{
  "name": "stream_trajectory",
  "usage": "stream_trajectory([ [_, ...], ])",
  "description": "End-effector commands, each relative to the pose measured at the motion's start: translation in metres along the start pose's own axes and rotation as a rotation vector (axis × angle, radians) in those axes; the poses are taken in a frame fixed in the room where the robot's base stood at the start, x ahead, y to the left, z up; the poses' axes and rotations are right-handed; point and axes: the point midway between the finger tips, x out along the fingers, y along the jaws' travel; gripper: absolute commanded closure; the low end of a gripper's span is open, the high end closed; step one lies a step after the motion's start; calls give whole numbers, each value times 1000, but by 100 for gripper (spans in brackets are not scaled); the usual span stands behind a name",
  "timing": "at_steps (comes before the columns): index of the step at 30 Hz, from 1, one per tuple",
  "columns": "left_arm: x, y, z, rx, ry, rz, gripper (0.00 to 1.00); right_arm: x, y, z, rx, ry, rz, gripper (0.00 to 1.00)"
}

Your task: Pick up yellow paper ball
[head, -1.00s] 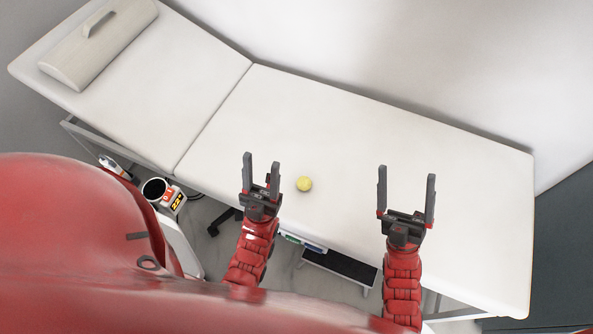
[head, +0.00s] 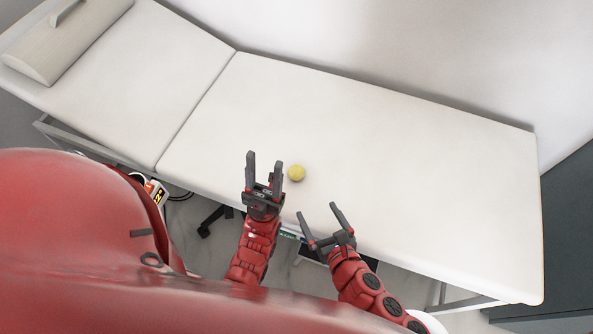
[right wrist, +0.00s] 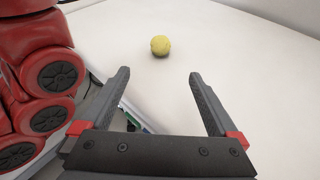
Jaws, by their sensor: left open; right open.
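The yellow paper ball (head: 296,173) lies on the white top of the exam table (head: 400,180), near its front edge. It also shows in the right wrist view (right wrist: 160,45), beyond the fingertips and roughly centred between them. My left gripper (head: 263,155) is open and empty, close to the left of the ball in the head view. My right gripper (head: 317,212) is open and empty, below and slightly right of the ball, with its fingers angled up and left. Neither gripper touches the ball.
A pale cushion (head: 55,40) lies at the table's far left end. The table top right of the ball is clear. The wall (head: 400,45) runs along the table's back. A dark cabinet (head: 567,220) stands at the right. Equipment (head: 155,190) sits below the table edge at left.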

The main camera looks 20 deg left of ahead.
Motion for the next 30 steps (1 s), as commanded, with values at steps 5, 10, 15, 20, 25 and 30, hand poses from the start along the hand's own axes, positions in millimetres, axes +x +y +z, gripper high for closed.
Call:
stream_trajectory([
  [5,-11,1,2,0,0,0,50,9,1,-8,-70,20,-12,4],
  [10,-21,1,4,0,0,0,50,39,2,-5,-68,18,-8,4],
  [15,-20,1,3,0,0,0,50,73,3,-5,-63,21,-8,4],
  [20,-16,1,3,0,0,0,50,101,1,-4,-63,20,-11,4],
  [25,-14,1,2,0,0,0,50,117,1,-5,-65,20,-11,4],
  [30,-11,0,2,0,0,0,50,125,0,-4,-65,22,-13,4],
])
